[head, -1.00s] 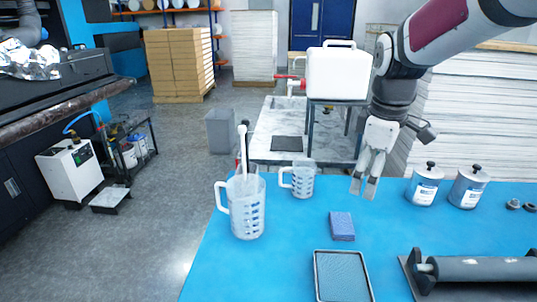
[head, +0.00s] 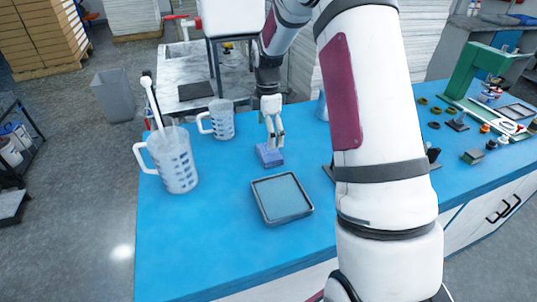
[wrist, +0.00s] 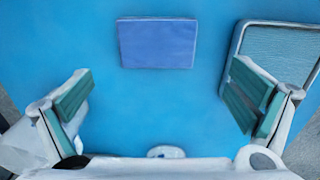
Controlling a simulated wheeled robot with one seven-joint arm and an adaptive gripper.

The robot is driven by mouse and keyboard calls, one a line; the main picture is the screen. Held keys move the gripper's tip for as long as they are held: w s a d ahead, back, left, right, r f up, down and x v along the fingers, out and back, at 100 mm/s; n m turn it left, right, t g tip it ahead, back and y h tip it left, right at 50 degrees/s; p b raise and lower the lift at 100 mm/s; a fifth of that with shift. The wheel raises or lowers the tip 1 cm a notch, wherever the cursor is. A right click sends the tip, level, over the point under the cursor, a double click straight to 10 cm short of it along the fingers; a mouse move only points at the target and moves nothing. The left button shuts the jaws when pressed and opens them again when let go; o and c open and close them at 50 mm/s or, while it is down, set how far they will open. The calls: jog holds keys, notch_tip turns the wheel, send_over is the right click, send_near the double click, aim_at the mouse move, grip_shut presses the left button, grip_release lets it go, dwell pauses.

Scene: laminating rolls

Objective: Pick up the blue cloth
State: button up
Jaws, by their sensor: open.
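The blue cloth (head: 269,154) is a small folded block lying flat on the blue table, behind the shallow tray. In the wrist view the cloth (wrist: 157,43) lies ahead of my gripper, centred between the line of the two fingers, with bare table around it. My gripper (head: 274,141) points down over or close to the cloth in the head view; the exact height above it is hard to tell. In the wrist view my gripper (wrist: 158,98) has its fingers wide apart, with nothing between the pads.
The shallow grey tray (head: 260,209) is close by in front of the cloth; its edge shows beside one finger. A large measuring jug (head: 178,168) with a white stick and a smaller jug (head: 221,125) stand to the left. The table's front left is clear.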

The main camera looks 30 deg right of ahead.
aim_at(269, 151)
jog(key=shift+w+d+f, duration=0.1)
jog(key=shift+d+f, duration=0.1)
jog(key=shift+f, duration=1.65)
jog(key=shift+w+d+f, duration=0.1)
jog(key=shift+d+f, duration=0.05)
jog(key=shift+f, duration=1.7)
jog(key=c, duration=1)
jog(key=shift+r, duration=0.1)
jog(key=shift+c, duration=0.2)
jog(key=shift+r, duration=0.55)
notch_tip(269, 151, up, 2)
jog(key=shift+r, duration=0.1)
jog(key=s, duration=0.5)
jog(key=s+r, duration=0.1)
jog(key=s, duration=1)
jog(key=shift+s+r+p, duration=0.1)
jog(key=shift+r+p, duration=0.15)
jog(key=shift+p, duration=0.1)
